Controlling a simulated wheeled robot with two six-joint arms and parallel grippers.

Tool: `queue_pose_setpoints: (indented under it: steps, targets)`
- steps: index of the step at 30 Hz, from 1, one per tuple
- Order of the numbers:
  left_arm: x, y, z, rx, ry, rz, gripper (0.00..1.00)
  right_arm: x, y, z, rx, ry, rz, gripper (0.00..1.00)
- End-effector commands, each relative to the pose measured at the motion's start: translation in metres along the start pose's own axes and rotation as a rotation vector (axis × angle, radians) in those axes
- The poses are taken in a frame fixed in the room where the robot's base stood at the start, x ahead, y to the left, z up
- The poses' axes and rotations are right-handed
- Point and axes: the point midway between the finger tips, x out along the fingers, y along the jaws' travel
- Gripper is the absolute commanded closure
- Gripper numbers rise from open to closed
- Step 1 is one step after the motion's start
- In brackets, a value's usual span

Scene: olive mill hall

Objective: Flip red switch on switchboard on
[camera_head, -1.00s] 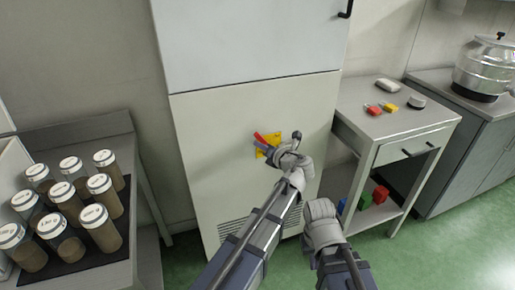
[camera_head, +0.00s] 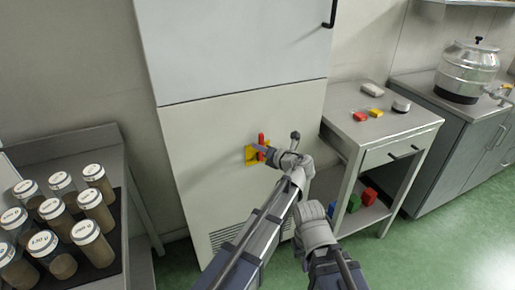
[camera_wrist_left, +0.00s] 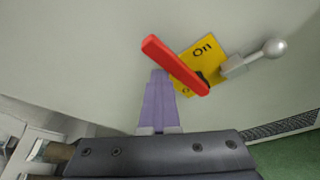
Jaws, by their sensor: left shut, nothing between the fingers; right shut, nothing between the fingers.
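The red switch (camera_head: 261,139) is a lever on a yellow plate (camera_head: 250,158) on the pale cabinet front. In the head view it stands nearly upright. In the left wrist view the red lever (camera_wrist_left: 175,65) lies slantwise over the yellow plate (camera_wrist_left: 206,50), which reads "On" at one end; the other label is partly hidden. My left gripper (camera_head: 259,149) is shut and empty, its tips at the lever. In the wrist view its purple fingers (camera_wrist_left: 158,82) reach the lever's side; contact is unclear. My right gripper (camera_head: 309,209) is shut and empty, low in front of the cabinet.
A grey ball-knob handle (camera_wrist_left: 273,48) juts out beside the plate. A steel side table (camera_head: 375,127) with small blocks stands right of the cabinet. A bench with several lidded jars (camera_head: 92,208) stands at left. Green floor (camera_head: 420,250) lies open at lower right.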

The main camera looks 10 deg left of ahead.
Motion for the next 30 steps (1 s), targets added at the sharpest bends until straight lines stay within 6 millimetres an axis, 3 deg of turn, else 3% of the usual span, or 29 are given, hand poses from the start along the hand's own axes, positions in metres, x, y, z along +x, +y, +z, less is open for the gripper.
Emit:
queue_pose_setpoints:
  steps: [20,30]
  targets:
    - [-0.002,-0.005,0.009,0.004,-0.019,-0.006,1.00,-0.002,0.000,0.000,0.000,0.000,0.000,1.00]
    - [-0.001,0.012,-0.008,0.002,-0.009,-0.001,1.00,-0.001,0.000,0.000,0.000,0.000,0.000,1.00]
